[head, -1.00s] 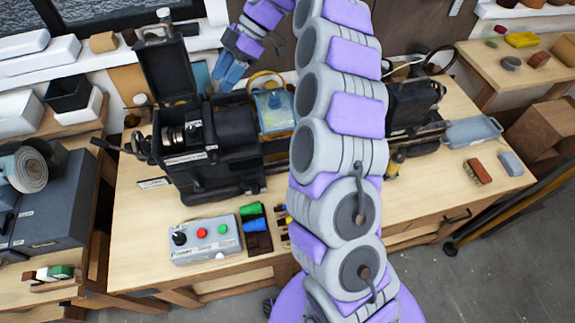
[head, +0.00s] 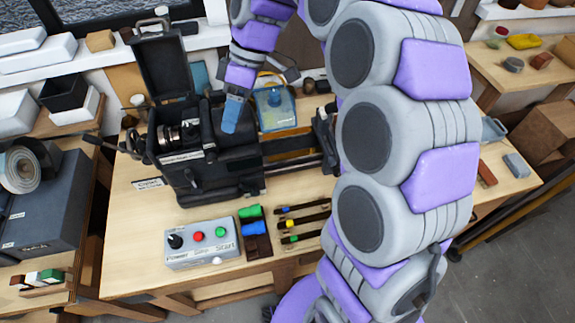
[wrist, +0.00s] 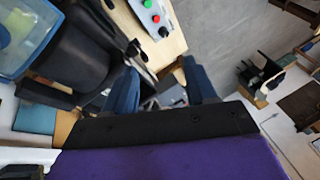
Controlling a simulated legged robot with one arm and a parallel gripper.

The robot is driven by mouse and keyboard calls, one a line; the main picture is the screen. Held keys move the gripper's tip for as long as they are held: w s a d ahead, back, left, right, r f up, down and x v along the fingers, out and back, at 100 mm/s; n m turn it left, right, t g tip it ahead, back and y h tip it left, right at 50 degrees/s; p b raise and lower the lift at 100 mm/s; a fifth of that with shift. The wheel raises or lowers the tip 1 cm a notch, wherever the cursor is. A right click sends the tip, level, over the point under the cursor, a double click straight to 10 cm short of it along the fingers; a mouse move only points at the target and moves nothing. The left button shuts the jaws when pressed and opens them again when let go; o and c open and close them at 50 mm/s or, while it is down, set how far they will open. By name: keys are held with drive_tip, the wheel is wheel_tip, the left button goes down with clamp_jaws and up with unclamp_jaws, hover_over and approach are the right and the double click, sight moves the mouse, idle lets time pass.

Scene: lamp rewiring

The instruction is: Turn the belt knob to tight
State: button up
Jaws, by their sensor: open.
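The black lathe (head: 215,150) stands on the workbench in the head view, its lid (head: 158,65) raised at the back left. A pale label strip is on its front, too small to read. A dark lever (head: 108,146) sticks out at its left end. I cannot make out for certain which part is the belt knob. My gripper (head: 232,114) hangs over the top of the lathe headstock; its blue fingers overlap in this view. In the wrist view my gripper (wrist: 160,86) has its two blue fingers spread with nothing held between them. The lathe body (wrist: 75,50) is at the left there.
A grey control box (head: 202,242) with a black knob and red and green buttons sits at the bench front. Beside it are a coloured-block tray (head: 257,246) and several tools. A blue clear box (head: 275,108) stands behind the lathe. My arm hides the bench's right part.

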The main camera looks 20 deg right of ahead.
drive_tip(key=s+d+f+m+h+b, duration=0.1)
drive_tip(key=s+d+f+m+h, duration=0.1)
drive_tip(key=s, duration=0.4)
drive_tip(key=s+d+f+m+t+h+b, duration=0.1)
drive_tip(key=s+d+f+m+h+b, duration=0.1)
drive_tip(key=s+d+f+m, duration=0.1)
drive_tip(key=shift+s+d+f+m, duration=0.4)
drive_tip(key=shift+s+d+m, duration=0.3)
drive_tip(key=shift+s+d, duration=0.7)
drive_tip(key=s+d+f+m+b, duration=0.2)
drive_tip(key=s+f, duration=0.3)
drive_tip(key=s, duration=0.3)
drive_tip(key=s+d+f+m+b, duration=0.1)
drive_tip(key=s+f+m+b, duration=0.1)
drive_tip(key=s+f+m, duration=0.3)
drive_tip(key=s, duration=0.3)
drive_tip(key=shift+s+d+f+h, duration=0.15)
drive_tip(key=shift+s+d+h, duration=0.15)
drive_tip(key=shift+s+d, duration=0.05)
drive_tip(key=shift+c, duration=0.3)
